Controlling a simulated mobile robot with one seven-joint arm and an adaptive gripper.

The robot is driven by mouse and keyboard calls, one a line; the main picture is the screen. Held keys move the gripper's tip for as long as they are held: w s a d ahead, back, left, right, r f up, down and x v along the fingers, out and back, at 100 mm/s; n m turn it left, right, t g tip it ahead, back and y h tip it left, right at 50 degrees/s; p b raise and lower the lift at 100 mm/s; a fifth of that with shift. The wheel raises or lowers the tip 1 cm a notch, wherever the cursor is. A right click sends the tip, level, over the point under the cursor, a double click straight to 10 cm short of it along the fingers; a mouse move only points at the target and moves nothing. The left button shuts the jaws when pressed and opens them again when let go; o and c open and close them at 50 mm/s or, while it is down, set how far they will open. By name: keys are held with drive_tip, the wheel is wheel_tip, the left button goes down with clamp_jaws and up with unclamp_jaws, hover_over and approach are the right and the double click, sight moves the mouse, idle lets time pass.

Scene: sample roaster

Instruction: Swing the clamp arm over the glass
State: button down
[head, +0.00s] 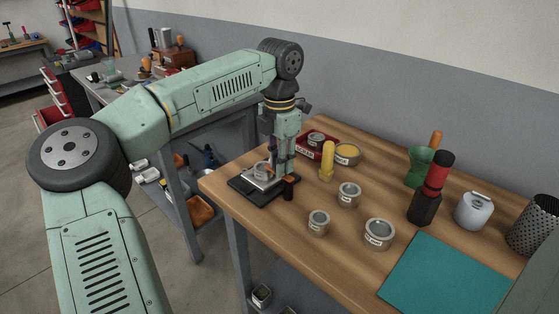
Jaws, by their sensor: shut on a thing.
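A small device with a black base plate (245,185) stands at the table's near left corner. On it is a light metal part, and a round glass-like piece (260,168) sits there, partly behind my gripper. A short black upright piece with a brownish top (289,190) stands at the base's right edge. My gripper (281,174) points down over the device, its fingers shut on a small part of it, which I take to be the clamp arm. The fingers hide most of that arm, so its exact angle to the glass cannot be told.
A yellow upright object (327,162) stands just right of my gripper. A red-black bottle (432,188), grey canister (473,211) and teal mat (445,278) lie farther right.

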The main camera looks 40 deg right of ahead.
drive_tip(key=c, duration=1.4)
unclamp_jaws()
drive_tip(key=shift+o, duration=0.2)
wheel_tip(320, 180, up, 12)
